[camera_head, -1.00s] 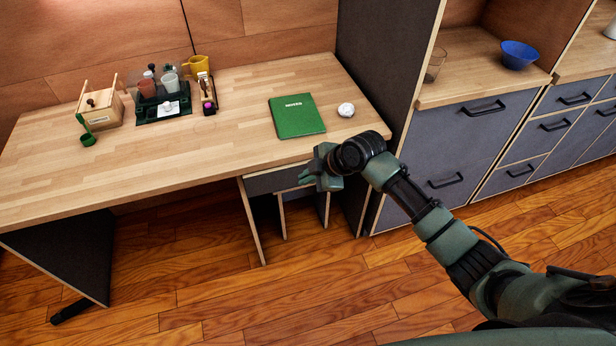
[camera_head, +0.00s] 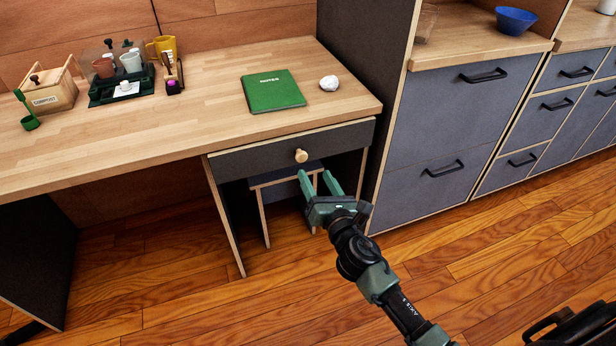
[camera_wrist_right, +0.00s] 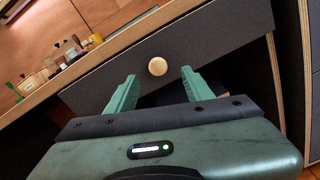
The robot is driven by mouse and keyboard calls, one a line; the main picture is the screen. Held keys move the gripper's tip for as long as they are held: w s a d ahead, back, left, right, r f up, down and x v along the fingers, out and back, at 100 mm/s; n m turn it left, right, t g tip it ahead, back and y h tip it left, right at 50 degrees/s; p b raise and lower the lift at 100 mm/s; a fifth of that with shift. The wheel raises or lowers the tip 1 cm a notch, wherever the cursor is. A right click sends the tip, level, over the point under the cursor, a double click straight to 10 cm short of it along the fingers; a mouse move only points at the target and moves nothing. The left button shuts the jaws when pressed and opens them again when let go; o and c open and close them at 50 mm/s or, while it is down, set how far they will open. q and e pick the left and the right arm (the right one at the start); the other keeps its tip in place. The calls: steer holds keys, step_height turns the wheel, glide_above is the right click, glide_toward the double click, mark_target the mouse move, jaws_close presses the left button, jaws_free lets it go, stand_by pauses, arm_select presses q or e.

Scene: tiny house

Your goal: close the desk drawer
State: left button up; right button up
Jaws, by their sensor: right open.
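The desk drawer has a dark grey front (camera_head: 255,157) with a round wooden knob (camera_head: 301,156), just under the right end of the wooden desktop. The front looks close to the desk's front edge; I cannot tell whether a small gap is left. My right gripper (camera_head: 316,174) is open and empty, in front of and a little below the knob, its fingers pointing at the drawer. In the right wrist view the knob (camera_wrist_right: 157,66) shows between the two spread green fingers, apart from both, against the drawer front (camera_wrist_right: 215,40). My left gripper is not in view.
A green notebook (camera_head: 273,91) and a white round object (camera_head: 329,83) lie on the desktop above the drawer. A grey cabinet (camera_head: 455,125) with black handles stands right of the desk. A small dark stool-like piece (camera_head: 285,176) is under the drawer.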

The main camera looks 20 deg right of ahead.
mark_target(302, 158)
steer(key=shift+n, duration=0.5)
steer(key=w, duration=0.6)
steer(key=shift+w+a+f+b, duration=0.1)
steer(key=shift+a+f+b, duration=0.1)
steer(key=shift+a+b, duration=0.15)
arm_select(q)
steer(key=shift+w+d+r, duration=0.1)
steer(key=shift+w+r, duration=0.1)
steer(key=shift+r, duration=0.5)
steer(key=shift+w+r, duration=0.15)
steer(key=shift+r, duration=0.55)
arm_select(e)
steer(key=shift+w, duration=0.6)
jaws_close()
